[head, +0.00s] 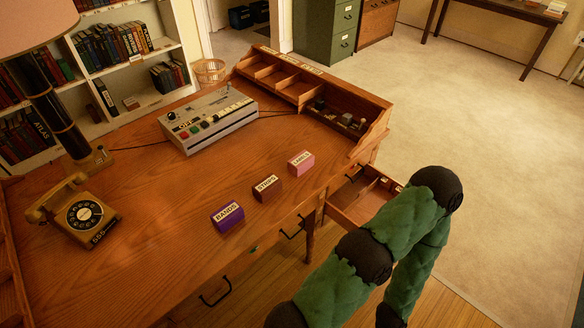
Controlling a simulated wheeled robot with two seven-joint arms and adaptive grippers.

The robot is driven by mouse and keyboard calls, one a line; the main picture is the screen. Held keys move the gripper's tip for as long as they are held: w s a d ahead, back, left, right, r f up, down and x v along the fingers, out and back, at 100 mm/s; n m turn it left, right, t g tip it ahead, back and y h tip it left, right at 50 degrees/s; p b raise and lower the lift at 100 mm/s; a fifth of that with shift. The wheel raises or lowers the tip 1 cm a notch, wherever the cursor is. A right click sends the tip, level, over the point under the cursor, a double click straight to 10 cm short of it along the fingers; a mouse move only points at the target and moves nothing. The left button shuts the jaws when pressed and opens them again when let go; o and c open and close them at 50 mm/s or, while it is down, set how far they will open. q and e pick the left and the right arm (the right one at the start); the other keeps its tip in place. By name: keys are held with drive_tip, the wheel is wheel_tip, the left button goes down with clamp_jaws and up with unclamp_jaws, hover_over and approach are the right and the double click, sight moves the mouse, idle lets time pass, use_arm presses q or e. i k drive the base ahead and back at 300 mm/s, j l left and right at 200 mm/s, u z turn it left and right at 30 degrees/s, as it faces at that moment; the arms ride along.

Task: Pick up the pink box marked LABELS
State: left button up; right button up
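The pink box marked LABELS (301,163) stands upright on the wooden desk top, near its front edge toward the right. It is the rightmost of three similar small boxes in a slanting row, apart from the others. Nothing touches it except the desk. My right arm, in green covering, comes in at the lower right and bends back down out of the picture. Neither my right gripper nor my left gripper shows.
A brown box marked STRIPS (267,188) and a purple box marked BANDS (227,216) stand left of the pink one. A grey machine (208,119), a telephone (78,213) and a pigeonhole shelf (297,87) occupy the desk. A drawer (346,204) hangs open at right.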

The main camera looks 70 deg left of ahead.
sight(299, 164)
drive_tip(key=u, duration=2.4)
drive_tip(key=i+l+u, duration=0.1)
drive_tip(key=u, duration=0.95)
